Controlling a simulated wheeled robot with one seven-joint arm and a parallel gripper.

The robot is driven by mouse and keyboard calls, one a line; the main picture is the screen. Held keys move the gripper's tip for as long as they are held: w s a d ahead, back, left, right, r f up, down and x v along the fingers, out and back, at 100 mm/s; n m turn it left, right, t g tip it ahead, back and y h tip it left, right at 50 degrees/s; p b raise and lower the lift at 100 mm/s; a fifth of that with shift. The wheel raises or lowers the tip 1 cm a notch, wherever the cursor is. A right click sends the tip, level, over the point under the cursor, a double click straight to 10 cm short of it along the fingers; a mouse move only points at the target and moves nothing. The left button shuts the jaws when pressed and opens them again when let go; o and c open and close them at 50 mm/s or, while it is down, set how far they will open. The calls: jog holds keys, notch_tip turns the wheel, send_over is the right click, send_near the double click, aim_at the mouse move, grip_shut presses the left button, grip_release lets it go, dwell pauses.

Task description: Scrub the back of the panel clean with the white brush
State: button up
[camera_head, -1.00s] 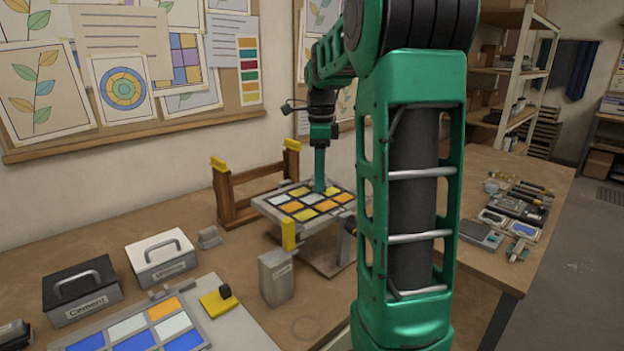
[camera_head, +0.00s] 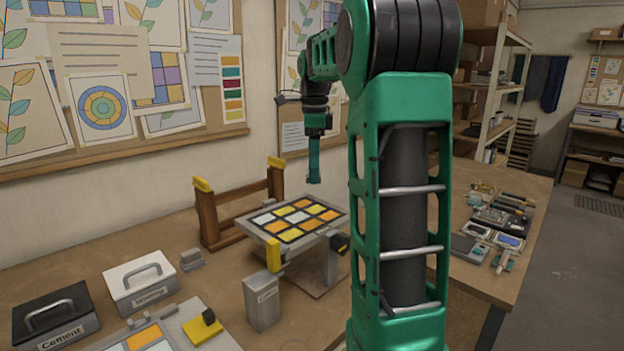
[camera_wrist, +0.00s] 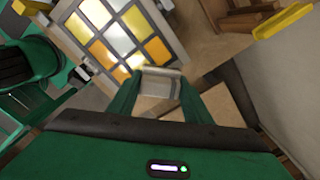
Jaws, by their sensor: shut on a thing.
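The panel (camera_head: 290,220), a grid of yellow, orange and white panes with dark lines, lies face up on a grey stand behind my arm. It also shows in the wrist view (camera_wrist: 118,30), with bright glare on some panes. My gripper (camera_head: 314,180) points down above the panel's far side, with a visible gap between them. In the wrist view my gripper (camera_wrist: 158,98) is shut on a pale grey-white block, which looks like the white brush (camera_wrist: 158,82). Its bristles are hidden, and I cannot make it out in the head view.
A wooden rack (camera_head: 207,215) with yellow clips stands behind the panel. A black box (camera_head: 55,318), a white box (camera_head: 140,283) and a yellow pad (camera_head: 203,329) sit left. Tools (camera_head: 500,225) lie on the right bench.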

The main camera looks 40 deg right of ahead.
jog(key=shift+r, duration=0.95)
